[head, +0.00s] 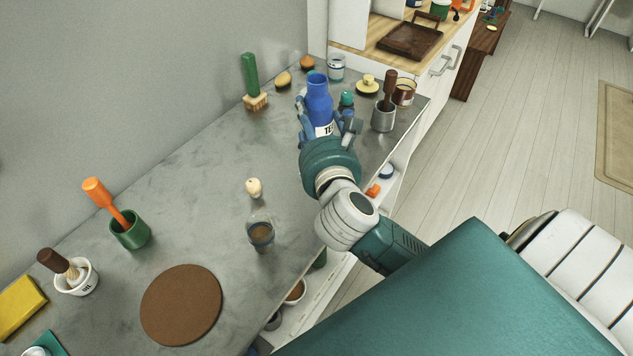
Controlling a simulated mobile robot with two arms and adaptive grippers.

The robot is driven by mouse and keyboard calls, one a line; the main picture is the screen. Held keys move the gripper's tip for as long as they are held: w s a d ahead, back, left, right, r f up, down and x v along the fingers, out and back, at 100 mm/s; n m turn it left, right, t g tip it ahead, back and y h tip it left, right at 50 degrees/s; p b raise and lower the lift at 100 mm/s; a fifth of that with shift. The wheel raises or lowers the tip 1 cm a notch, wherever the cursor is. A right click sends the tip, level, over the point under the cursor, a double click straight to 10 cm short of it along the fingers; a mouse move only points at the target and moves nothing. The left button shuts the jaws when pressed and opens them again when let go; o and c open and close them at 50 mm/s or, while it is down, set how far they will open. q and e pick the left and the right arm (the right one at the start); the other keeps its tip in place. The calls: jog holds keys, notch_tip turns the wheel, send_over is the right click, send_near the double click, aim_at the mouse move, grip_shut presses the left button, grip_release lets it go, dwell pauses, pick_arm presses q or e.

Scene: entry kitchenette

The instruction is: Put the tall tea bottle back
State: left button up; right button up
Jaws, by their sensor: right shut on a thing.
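A tall blue bottle (317,92) with a white label reading "TE" stands upright near the far end of the grey counter. My right gripper (325,123) is shut on this tea bottle, with blue fingers on either side of it. The gripper and wrist hide the bottle's lower part, so I cannot tell whether its base touches the counter. My left gripper is not in view.
Around the bottle stand a glass jar (336,68), a green-capped bottle (346,101), a grey pot with a pestle (383,117) and a green-handled brush (252,80). A glass of brown liquid (261,233) stands nearer. The counter's middle is mostly clear.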

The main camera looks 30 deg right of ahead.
notch_tip(320, 180, down, 7)
jog(key=shift+s+r, duration=0.1)
jog(key=shift+r, duration=0.05)
notch_tip(320, 180, down, 10)
jog(key=shift+f+b, duration=0.2)
jog(key=shift+b, duration=0.15)
jog(key=shift+f, duration=0.5)
jog(key=o, duration=1.9)
jog(key=shift+c, duration=0.2)
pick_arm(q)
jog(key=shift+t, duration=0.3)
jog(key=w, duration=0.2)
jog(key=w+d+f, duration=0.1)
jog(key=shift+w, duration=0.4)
